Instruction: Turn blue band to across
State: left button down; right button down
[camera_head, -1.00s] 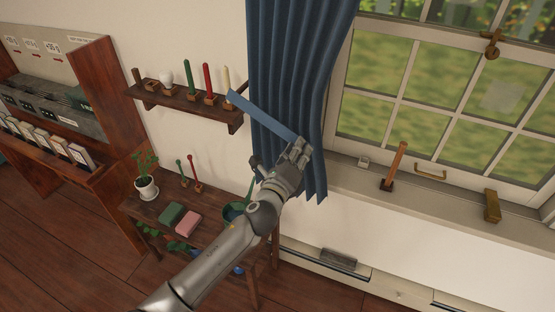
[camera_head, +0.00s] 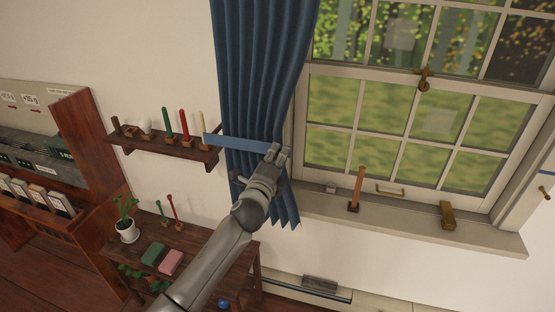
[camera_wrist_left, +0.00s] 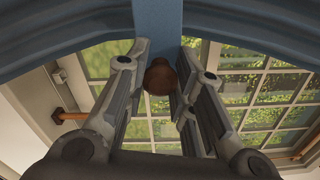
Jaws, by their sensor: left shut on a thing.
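The blue band (camera_head: 238,143) is a flat strip lying across the front of the darker blue curtain (camera_head: 262,70), nearly level, with its right end slightly lower. Its left end reaches just past the curtain's left edge. My left gripper (camera_head: 278,150) is at the band's right end. In the left wrist view, a round brown knob (camera_wrist_left: 159,77) sits between the two fingers of my left gripper (camera_wrist_left: 160,88), which is shut on it. The blue band also shows there (camera_wrist_left: 157,20), running up from the knob. My right gripper is not in view.
The window (camera_head: 400,130) is right of the curtain. Its sill (camera_head: 410,222) carries an upright wooden peg (camera_head: 356,188) and a brass block (camera_head: 447,215). A wall shelf (camera_head: 160,145) with candles is close to the band's left end. A low table (camera_head: 215,262) stands below.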

pick_arm(q)
jog(key=shift+r, duration=0.2)
jog(key=c, duration=1.3)
grip_release()
jog(key=shift+c, duration=0.2)
jog(key=shift+o, duration=0.8)
jog(key=shift+f, duration=0.1)
jog(key=v, duration=1.2)
